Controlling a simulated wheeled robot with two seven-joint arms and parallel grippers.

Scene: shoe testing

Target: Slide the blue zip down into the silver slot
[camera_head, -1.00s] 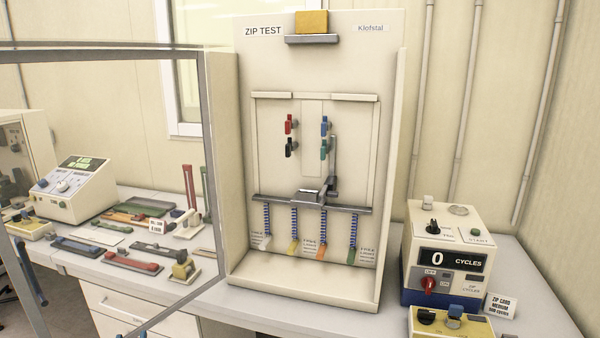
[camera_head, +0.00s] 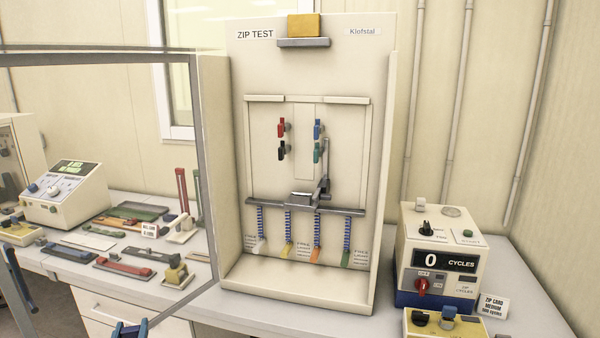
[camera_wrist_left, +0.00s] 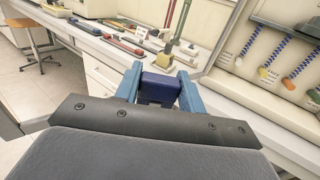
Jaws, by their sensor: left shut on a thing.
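My left gripper (camera_head: 130,328) shows at the bottom edge of the head view, low and left of the zip test stand. In the left wrist view its two blue fingers (camera_wrist_left: 160,80) are shut on a dark blue block (camera_wrist_left: 160,90). I cannot tell whether this block is the blue zip. On the stand's panel (camera_head: 275,180) hang small red, black, green and blue pieces; the blue piece (camera_head: 318,127) is at the upper right of this group. Below them a silver bracket (camera_head: 302,200) sits on a grey crossbar. My right gripper is not in view.
Blue coiled springs (camera_head: 288,222) with coloured ends hang under the crossbar. A cycle counter box (camera_head: 437,260) reading 0 stands at the right. Several coloured strips and upright pieces (camera_head: 182,190) crowd the table at the left. A grey frame post (camera_head: 205,170) stands left of the stand.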

